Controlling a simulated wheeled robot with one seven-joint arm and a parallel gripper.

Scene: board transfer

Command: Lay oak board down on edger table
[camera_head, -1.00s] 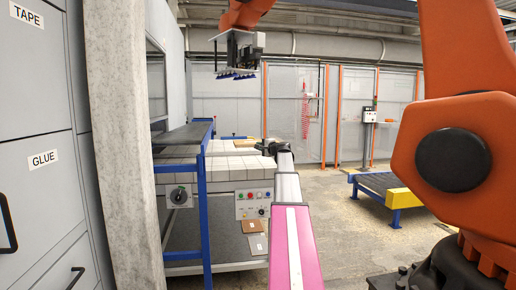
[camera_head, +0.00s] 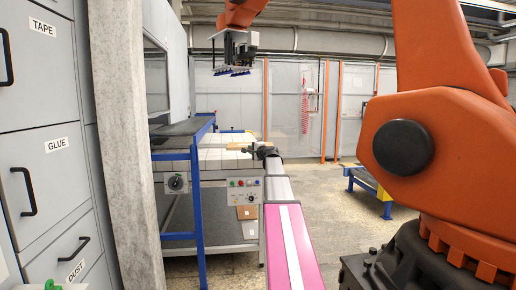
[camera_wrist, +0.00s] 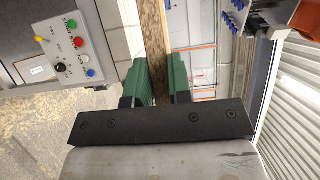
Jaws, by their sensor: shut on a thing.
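The oak board (camera_wrist: 154,40) is a narrow strip of speckled brown wood in the wrist view, gripped between the green pads of my gripper (camera_wrist: 162,75). In the head view my gripper (camera_head: 263,151) is small and dark at the end of my arm, by the near right part of the edger table. A tan board end (camera_head: 241,146) shows just left of it, over or at the table top; I cannot tell whether it touches. The edger table (camera_head: 215,166) has a pale tiled top and a front panel with knobs and buttons.
A blue frame with a dark top (camera_head: 180,133) stands at the table's left. A concrete pillar (camera_head: 128,130) and grey drawers (camera_head: 45,130) are close at left. A large orange robot arm (camera_head: 440,140) fills the right. A blue-legged conveyor (camera_head: 368,186) stands behind it.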

